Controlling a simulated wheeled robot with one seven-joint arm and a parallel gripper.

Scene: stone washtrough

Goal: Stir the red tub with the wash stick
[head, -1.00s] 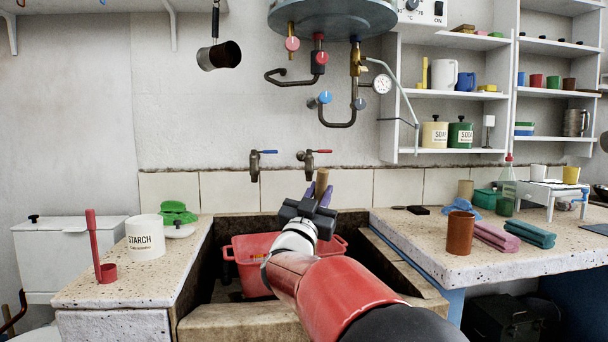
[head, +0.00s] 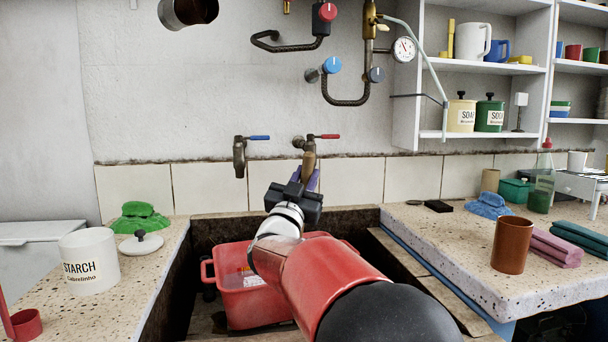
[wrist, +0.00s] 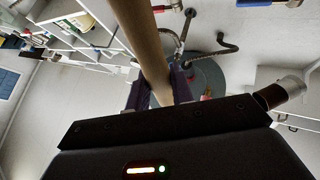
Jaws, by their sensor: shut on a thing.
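The red tub (head: 236,290) stands low in the stone trough, partly hidden behind my arm. Something pale lies inside it, too small to make out. My gripper (head: 309,180) is above the trough, over the tub's back right side in the picture. It is shut on the wash stick (head: 309,158), a wooden stick whose upper end shows above the fingers. The stick also shows in the wrist view (wrist: 148,50), running between the purple fingers (wrist: 158,92). The stick's lower end is hidden behind my gripper and arm, so I cannot tell whether it is in the tub.
Two taps, blue-handled (head: 240,155) and red-handled (head: 305,145), jut from the wall close behind my gripper. A starch pot (head: 90,262) and green cloth (head: 140,218) are on the left ledge. A brown cup (head: 512,245) and folded cloths (head: 556,248) are on the right counter.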

